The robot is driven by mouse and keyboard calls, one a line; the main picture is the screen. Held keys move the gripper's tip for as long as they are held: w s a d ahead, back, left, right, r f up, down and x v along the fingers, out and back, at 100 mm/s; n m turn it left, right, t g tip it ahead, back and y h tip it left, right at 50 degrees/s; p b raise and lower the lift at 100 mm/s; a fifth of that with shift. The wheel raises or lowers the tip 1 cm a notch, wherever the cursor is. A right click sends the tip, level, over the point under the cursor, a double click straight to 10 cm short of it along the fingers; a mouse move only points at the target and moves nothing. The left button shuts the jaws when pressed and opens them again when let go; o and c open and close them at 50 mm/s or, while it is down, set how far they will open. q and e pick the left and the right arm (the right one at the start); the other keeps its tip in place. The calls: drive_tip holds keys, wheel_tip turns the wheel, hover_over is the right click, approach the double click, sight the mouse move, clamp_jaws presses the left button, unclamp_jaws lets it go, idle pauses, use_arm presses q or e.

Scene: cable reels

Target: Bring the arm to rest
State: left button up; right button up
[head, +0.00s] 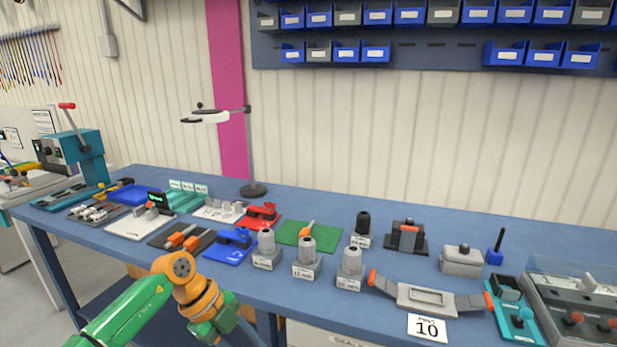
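My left arm (150,300), green with orange joints, comes in from the bottom left and bends at an orange joint in front of the bench's front edge. Beyond the bend it runs down and right to the bottom edge of the head view. The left gripper's fingers do not show, so whether it holds anything is hidden. My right arm and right gripper are not in view. The visible part of the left arm appears clear of the items on the blue bench (340,205).
Grey cylinders on labelled blocks (307,260) stand near the front edge. A grey tool with orange-tipped handles (427,298) lies beside the card marked 10 (428,328). A lamp (253,160) stands at the back. Blue bins (409,14) hang on the wall.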

use_arm(q)
drive_tip(key=d+f+n+t+h, duration=0.3)
drive_tip(key=d+f+t+h, duration=0.15)
drive_tip(key=d+h, duration=0.45)
drive_tip(key=s+a+f+n+t+y, duration=0.2)
drive_tip(key=a+f+n+y, duration=0.25)
drive_tip(key=f, duration=0.35)
drive_tip(key=s+a+f+n+t+y, duration=0.25)
drive_tip(key=f+n, duration=0.25)
drive_tip(key=f, duration=0.3)
drive_tip(key=s+a+f+n+t+y, duration=0.2)
drive_tip(key=a+f+n+y, duration=0.25)
drive_tip(key=f, duration=0.25)
drive_tip(key=s+a+f+n+g+y, duration=0.1)
drive_tip(key=s+f+g, duration=0.2)
drive_tip(key=s, duration=0.7)
drive_tip(key=s+a+f+n+g+y, duration=0.1)
drive_tip(key=s+a+f+n+g, duration=0.1)
drive_tip(key=s+f, duration=0.4)
drive_tip(key=s+a+f+n+g+y, duration=0.1)
drive_tip(key=s+f+g, duration=0.3)
drive_tip(key=s, duration=1.1)
drive_tip(key=shift+s+a+f+n+g, duration=0.15)
drive_tip(key=shift+s+a+n+g, duration=0.2)
drive_tip(key=shift+a, duration=0.35)
drive_tip(key=shift+w+y, duration=0.2)
drive_tip(key=shift+y, duration=0.05)
